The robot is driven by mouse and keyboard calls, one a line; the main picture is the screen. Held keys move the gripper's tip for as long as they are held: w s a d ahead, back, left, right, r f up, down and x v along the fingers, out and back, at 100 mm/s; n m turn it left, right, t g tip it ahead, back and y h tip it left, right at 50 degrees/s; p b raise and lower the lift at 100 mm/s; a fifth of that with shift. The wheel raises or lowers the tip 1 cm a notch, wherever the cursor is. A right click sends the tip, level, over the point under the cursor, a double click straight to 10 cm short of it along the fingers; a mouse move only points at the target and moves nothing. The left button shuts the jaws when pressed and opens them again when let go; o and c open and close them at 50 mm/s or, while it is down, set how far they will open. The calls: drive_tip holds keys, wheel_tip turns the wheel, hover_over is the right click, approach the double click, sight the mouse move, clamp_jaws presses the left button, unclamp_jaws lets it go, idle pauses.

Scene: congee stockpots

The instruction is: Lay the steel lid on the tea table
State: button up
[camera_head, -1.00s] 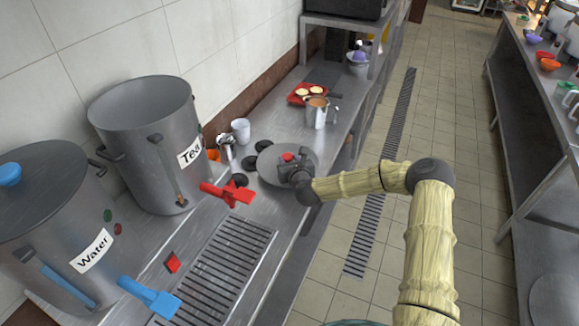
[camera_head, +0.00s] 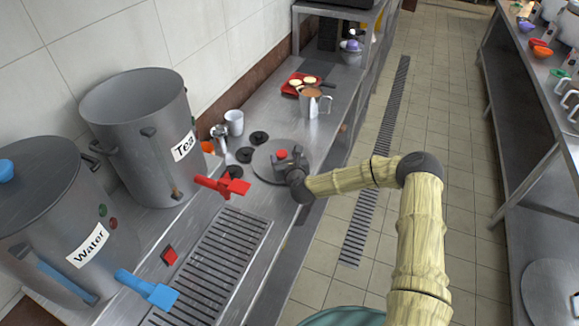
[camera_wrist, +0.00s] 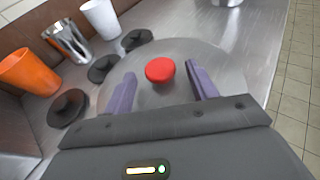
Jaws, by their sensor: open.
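The round steel lid (camera_head: 267,164) with a red knob lies flat on the steel counter, right of the Tea pot; it also shows in the wrist view (camera_wrist: 209,60). My gripper (camera_head: 285,158) is at the lid. In the wrist view its two purple fingers (camera_wrist: 160,88) stand apart on either side of the red knob (camera_wrist: 160,70), without visibly pinching it. The counter (camera_head: 205,225) is the table that holds the Tea pot (camera_head: 140,140), which stands open, with no lid on it.
The lidded Water pot (camera_head: 60,220) stands front left. Red (camera_head: 222,186) and blue (camera_head: 148,290) tap handles jut over the drain grate (camera_head: 210,270).

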drive_tip(key=b+v, duration=0.1)
drive_tip(key=v, duration=1)
drive_tip(key=shift+s+d+r+b, duration=0.1)
drive_tip(key=shift+s+b, duration=0.1)
drive_tip(key=shift+b, duration=0.2)
drive_tip(key=shift+s+a+n+y, duration=0.3)
drive_tip(key=shift+n, duration=0.6)
drive_tip(key=s+n+g, duration=0.1)
drive_tip(key=n, duration=0.1)
drive_tip(key=s+f+n+g, duration=0.1)
drive_tip(key=n, duration=0.2)
drive_tip(key=s+a+n+g+y, duration=0.1)
drive_tip(key=n, duration=0.2)
drive_tip(key=shift+s+a+f+g, duration=0.15)
drive_tip(key=shift+s+g, duration=0.15)
drive_tip(key=shift+s, duration=0.1)
drive_tip(key=s+d+r+n+g+h, duration=0.3)
drive_tip(key=s+d+r+n, duration=0.3)
drive_tip(key=s+d+n, duration=0.3)
drive_tip(key=s+d+r+n+g+h, duration=0.3)
drive_tip(key=s+d+r+n, duration=0.3)
drive_tip(key=s+d+n, duration=0.4)
drive_tip(key=s+n+g, duration=0.1)
drive_tip(key=s+n, duration=0.1)
drive_tip(key=n, duration=0.1)
drive_tip(key=shift+g, duration=0.3)
drive_tip(key=shift+d+r, duration=0.1)
drive_tip(key=shift+r, duration=0.05)
